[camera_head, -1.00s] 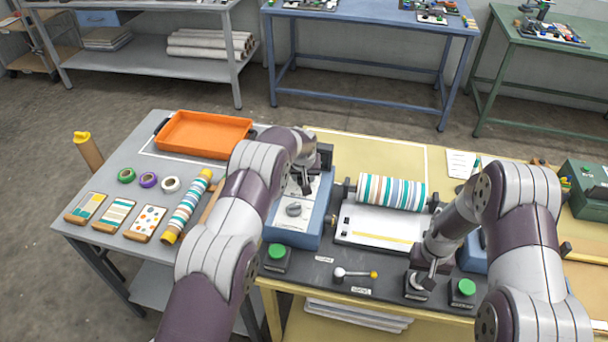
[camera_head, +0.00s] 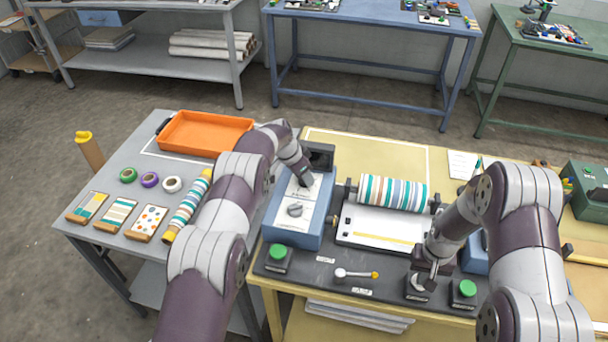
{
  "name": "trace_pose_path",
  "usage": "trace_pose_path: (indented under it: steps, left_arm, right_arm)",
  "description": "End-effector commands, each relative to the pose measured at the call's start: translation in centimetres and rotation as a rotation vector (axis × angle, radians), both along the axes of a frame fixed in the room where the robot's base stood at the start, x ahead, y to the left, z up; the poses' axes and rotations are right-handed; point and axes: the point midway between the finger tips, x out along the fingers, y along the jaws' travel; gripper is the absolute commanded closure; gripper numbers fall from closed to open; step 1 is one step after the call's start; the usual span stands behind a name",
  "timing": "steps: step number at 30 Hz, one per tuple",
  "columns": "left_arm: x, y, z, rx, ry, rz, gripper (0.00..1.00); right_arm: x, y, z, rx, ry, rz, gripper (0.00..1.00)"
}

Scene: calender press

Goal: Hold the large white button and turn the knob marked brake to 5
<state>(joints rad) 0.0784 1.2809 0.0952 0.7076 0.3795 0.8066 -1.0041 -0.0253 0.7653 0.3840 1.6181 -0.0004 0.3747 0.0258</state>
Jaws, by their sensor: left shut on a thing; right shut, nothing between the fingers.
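The blue control box (camera_head: 313,225) has a pale sloped panel with a grey knob (camera_head: 294,210) on its lower part. Its markings are too small to read. My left gripper (camera_head: 306,181) is at the upper part of this panel, pointing down. It is shut on what looks like an upper knob, mostly hidden by the fingers. My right gripper (camera_head: 427,283) is shut and empty, pointing down at a dark button box (camera_head: 416,295) near the bench's front edge. The top of that box is largely covered by the gripper, so the large white button cannot be made out clearly.
Green buttons on dark boxes stand at the left (camera_head: 277,251) and right (camera_head: 467,288). A lever with a yellow tip (camera_head: 357,274) lies between them. A striped roller (camera_head: 392,192) sits behind the white plate (camera_head: 375,230). An orange tray (camera_head: 204,134) is on the grey table.

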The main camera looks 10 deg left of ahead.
Motion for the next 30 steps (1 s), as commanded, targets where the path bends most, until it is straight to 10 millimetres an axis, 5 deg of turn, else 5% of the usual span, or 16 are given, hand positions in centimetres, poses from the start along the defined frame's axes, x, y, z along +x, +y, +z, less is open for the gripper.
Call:
trace_pose_path:
  steps: [25,26,27,30]
  left_arm:
    - [-0.20,-0.08,-0.35,-0.002,0.009,-0.133,0.88]
    - [-0.21,-0.09,-0.35,-0.002,0.009,-0.133,0.51]
    - [-0.19,-0.08,-0.34,-0.002,0.008,-0.133,0.38]
    - [-0.13,-0.06,-0.27,-0.001,0.006,-0.132,0.31]
  right_arm:
    - [0.15,0.06,-0.14,0.001,-0.006,0.000,1.00]
    - [0.15,0.06,-0.14,0.001,-0.006,0.000,1.00]
    - [0.14,0.06,-0.14,0.001,-0.005,0.000,1.00]
    - [0.12,0.06,-0.14,0.000,-0.005,0.000,1.00]
